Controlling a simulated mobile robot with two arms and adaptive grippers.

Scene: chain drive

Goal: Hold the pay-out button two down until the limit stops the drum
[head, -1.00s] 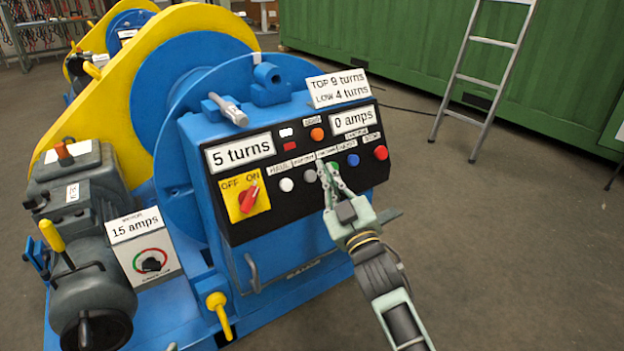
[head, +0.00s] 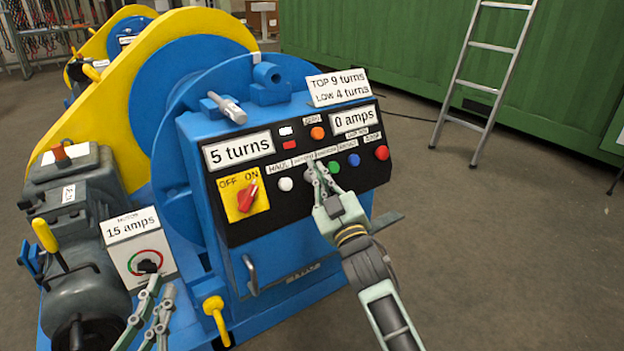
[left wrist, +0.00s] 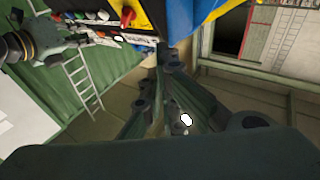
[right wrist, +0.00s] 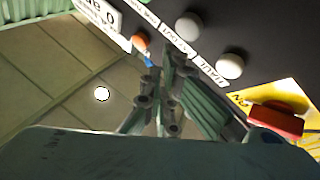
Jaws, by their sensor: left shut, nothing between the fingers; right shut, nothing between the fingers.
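The black control panel (head: 235,229) carries a row of buttons: white (head: 286,184), grey (head: 309,175), green (head: 333,168), blue (head: 353,160) and red (head: 381,153). Their labels are small; I cannot tell surely which reads pay-out two. My right gripper (head: 316,170) is shut and empty, fingertips over the grey button, partly hiding it; contact is unclear. The right wrist view shows the fingertips (right wrist: 174,57) beside the white (right wrist: 230,65) and grey (right wrist: 188,25) buttons. The drum (head: 185,105) stands behind; displays read 5 turns and 0 amps. My left gripper (head: 160,286) is shut and empty, low left.
The red rotary switch (head: 246,195) points toward ON. A sign (head: 339,88) reads TOP 9 turns, LOW 4 turns. The 15 amps dial box (head: 140,245) is near my left gripper, with a yellow lever (head: 216,318) to its right. A ladder (head: 490,75) leans behind.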

